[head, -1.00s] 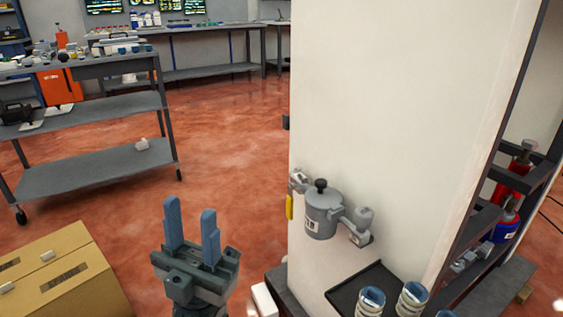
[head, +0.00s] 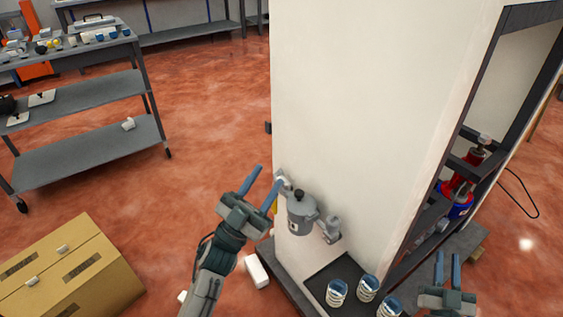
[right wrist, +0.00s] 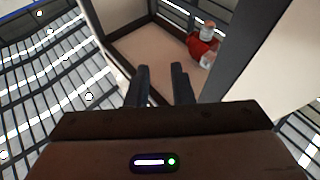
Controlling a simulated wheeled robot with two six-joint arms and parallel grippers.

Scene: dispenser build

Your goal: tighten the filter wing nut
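The filter (head: 301,217) is a grey cylinder with a black knob (head: 299,194) on top, mounted on the white column, with grey fittings on both sides. A small pale fitting (head: 283,180) is at its upper left; I cannot tell whether this is the wing nut. My left gripper (head: 270,175) is open and tilted, its right fingertip overlapping that fitting in the head view; contact cannot be told. My right gripper (head: 447,256) is open and empty at the lower right, away from the filter. It also shows in the right wrist view (right wrist: 162,68), with a gap between its fingers.
A dark tray (head: 318,280) with several white, blue-topped cups (head: 367,288) is below the filter. The white column (head: 360,110) stands behind it. A dark rack (head: 449,175) with red and blue items is at right. A cardboard box (head: 70,270) is at lower left.

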